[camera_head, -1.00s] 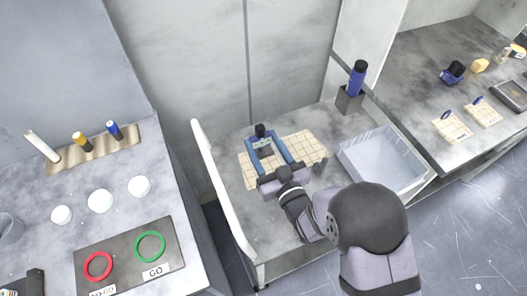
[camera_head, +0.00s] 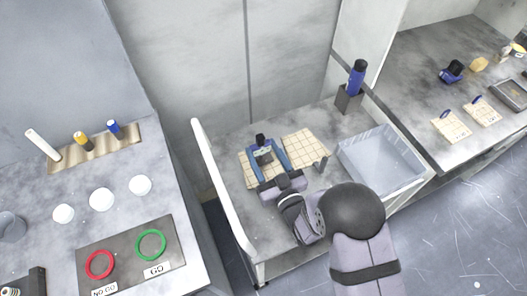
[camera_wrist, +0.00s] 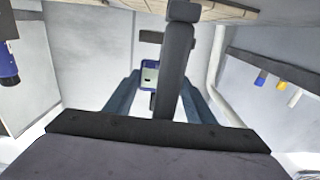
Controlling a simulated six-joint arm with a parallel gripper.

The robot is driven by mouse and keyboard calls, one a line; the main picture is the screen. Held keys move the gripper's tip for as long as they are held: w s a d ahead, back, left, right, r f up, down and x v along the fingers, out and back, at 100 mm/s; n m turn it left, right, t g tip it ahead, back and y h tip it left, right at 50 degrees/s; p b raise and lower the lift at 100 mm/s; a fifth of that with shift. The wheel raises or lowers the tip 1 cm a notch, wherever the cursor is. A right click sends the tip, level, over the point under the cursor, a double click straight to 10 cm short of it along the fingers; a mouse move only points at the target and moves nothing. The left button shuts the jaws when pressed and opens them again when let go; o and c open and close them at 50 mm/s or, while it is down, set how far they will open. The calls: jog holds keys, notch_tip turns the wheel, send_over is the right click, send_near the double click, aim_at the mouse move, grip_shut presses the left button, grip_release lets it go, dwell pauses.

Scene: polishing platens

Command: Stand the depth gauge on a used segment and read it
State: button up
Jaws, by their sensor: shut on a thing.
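My gripper (camera_head: 266,150) is shut on the depth gauge, a small dark and grey instrument (camera_head: 262,157) with a black top, held between two blue fingers. In the wrist view the gauge's small pale display (camera_wrist: 149,75) shows between the blue fingers, partly behind a dark upright part. The gauge is over the left of two cream gridded segment pads (camera_head: 247,174) on the grey bench. The right pad (camera_head: 305,144) lies beside it, uncovered. I cannot tell whether the gauge touches the pad, and its foot and reading are not legible.
A clear bin (camera_head: 382,160) stands on the right of the bench, with a blue-and-black bottle in a grey holder (camera_head: 349,98) behind it. A small grey upright piece (camera_head: 321,164) stands near the right pad. A white panel (camera_head: 222,185) edges the bench's left side.

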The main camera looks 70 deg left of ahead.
jog(key=shift+d+f+b, duration=0.2)
jog(key=shift+f+b, duration=0.25)
jog(key=shift+b, duration=0.05)
jog(key=o, duration=1.3)
jog(key=shift+s+f, duration=0.1)
jog(key=shift+f, duration=0.1)
jog(key=shift+d, duration=0.1)
jog(key=shift+r, duration=0.1)
jog(key=shift+a+r+p, duration=0.2)
jog(key=shift+r+p, duration=0.2)
jog(key=shift+p, duration=0.4)
jog(key=shift+d+r+b, duration=0.15)
jog(key=shift+d+b, duration=0.75)
jog(key=shift+d, duration=2.1)
jog(key=shift+d+r+b, duration=0.15)
jog(key=shift+d+b, duration=0.7)
jog(key=shift+d, duration=2.1)
